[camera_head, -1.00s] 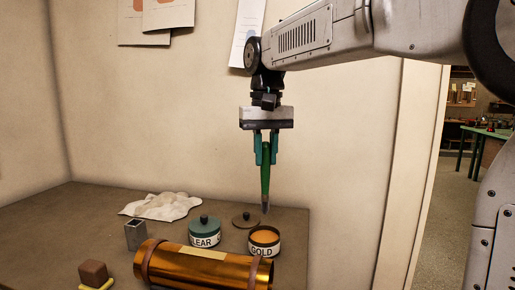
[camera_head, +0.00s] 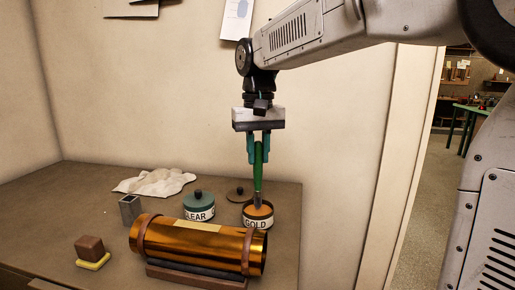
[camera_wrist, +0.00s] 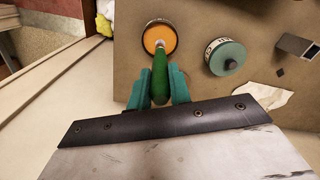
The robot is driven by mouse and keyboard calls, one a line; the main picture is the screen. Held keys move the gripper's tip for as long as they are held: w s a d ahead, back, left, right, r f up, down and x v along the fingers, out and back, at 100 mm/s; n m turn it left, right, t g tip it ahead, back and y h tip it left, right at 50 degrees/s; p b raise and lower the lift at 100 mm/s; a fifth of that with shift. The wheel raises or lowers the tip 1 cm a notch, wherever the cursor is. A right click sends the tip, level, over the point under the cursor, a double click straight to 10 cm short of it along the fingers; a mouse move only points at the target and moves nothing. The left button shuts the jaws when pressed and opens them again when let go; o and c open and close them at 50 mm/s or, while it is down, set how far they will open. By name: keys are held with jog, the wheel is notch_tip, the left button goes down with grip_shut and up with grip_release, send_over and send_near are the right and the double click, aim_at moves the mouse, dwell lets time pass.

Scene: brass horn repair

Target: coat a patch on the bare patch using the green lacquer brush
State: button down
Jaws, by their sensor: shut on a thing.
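My gripper (camera_head: 259,147) is shut on the green lacquer brush (camera_head: 258,172), which points tip down. The brush tip is at the mouth of the open GOLD tin (camera_head: 258,222); I cannot tell how deep it reaches. In the wrist view the green handle (camera_wrist: 159,80) sits between the teal fingers (camera_wrist: 161,86), with the orange lacquer (camera_wrist: 159,38) beyond it. The brass tube (camera_head: 195,246) lies in front of the tins on a dark cradle (camera_head: 195,274), with brown straps near its ends. A pale patch (camera_head: 200,226) shows on its top.
A closed CLEAR tin (camera_head: 198,206) with a teal lid stands left of the GOLD tin. A loose lid (camera_head: 239,194) lies behind. A square metal holder (camera_head: 130,209), a white cloth (camera_head: 155,183) and a brown block on a yellow pad (camera_head: 93,264) are to the left.

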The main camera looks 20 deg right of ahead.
jog(key=shift+f, duration=0.6)
dwell(1.7)
jog(key=shift+r, duration=3.6)
